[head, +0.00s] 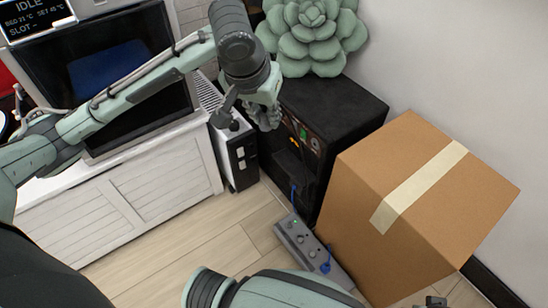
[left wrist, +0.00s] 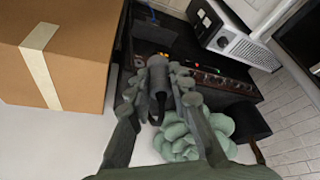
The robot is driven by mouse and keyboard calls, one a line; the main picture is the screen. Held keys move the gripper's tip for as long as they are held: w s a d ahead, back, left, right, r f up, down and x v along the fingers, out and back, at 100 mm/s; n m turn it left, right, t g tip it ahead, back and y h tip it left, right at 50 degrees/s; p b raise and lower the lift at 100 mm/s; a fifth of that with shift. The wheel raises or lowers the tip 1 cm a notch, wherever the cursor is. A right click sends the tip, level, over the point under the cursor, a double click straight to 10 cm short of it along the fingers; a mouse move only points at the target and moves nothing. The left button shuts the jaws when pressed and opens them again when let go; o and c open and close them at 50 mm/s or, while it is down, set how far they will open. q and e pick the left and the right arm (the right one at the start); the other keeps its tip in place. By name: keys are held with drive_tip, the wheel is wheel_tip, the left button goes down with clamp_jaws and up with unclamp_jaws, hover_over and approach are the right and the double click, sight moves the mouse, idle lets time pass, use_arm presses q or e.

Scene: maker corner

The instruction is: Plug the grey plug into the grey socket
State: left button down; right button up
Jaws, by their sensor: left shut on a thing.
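My left gripper (head: 268,118) is in front of the upper part of a black cabinet, high above the floor. In the left wrist view its fingers (left wrist: 160,88) are shut on a small grey thing (left wrist: 158,66), which looks like the grey plug, with a dark part hanging below it. In the head view the fingers and arm mostly hide the plug. A grey power strip (head: 293,233) with several sockets lies on the floor, well below and apart from the gripper. I cannot tell which socket is the grey one. A dark piece at the bottom edge may be my right gripper (head: 436,301); its fingers are not clear.
A blue plug (head: 325,267) sits on the strip, and a blue cord runs to the black cabinet (head: 330,108). A large taped cardboard box (head: 440,175) crowds the strip's right side. A white-and-black unit (head: 238,160) stands left of the cabinet. Floor left of the strip is clear.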

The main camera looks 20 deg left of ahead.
drive_tip(key=shift+o, duration=0.5)
drive_tip(key=shift+s+d, duration=0.15)
use_arm(q)
drive_tip(key=shift+w+d+f, duration=0.1)
drive_tip(key=shift+d+f, duration=0.05)
drive_tip(key=shift+d, duration=0.1)
use_arm(e)
drive_tip(key=shift+o, duration=0.2)
drive_tip(key=shift+d, duration=0.1)
use_arm(q)
drive_tip(key=w+d+f+n+h+b, duration=0.2)
drive_tip(key=w+d+f+n+h, duration=0.25)
drive_tip(key=d, duration=0.25)
drive_tip(key=w+d+f+n+h+b, duration=0.2)
drive_tip(key=w+d+f+n+h, duration=0.1)
drive_tip(key=d+f, duration=0.3)
drive_tip(key=a+f+n+t+y+b, duration=0.2)
drive_tip(key=a+f+n+t+y, duration=0.2)
drive_tip(key=a+f+n+t, duration=0.7)
drive_tip(key=shift+w+f+n+t, duration=0.3)
drive_tip(key=shift+f+n, duration=0.25)
drive_tip(key=shift+f, duration=0.3)
use_arm(e)
drive_tip(key=w+a+r+t, duration=0.1)
drive_tip(key=r, duration=0.5)
drive_tip(key=w+a+r+t, duration=0.2)
drive_tip(key=r, duration=0.5)
drive_tip(key=shift+a+r, duration=0.2)
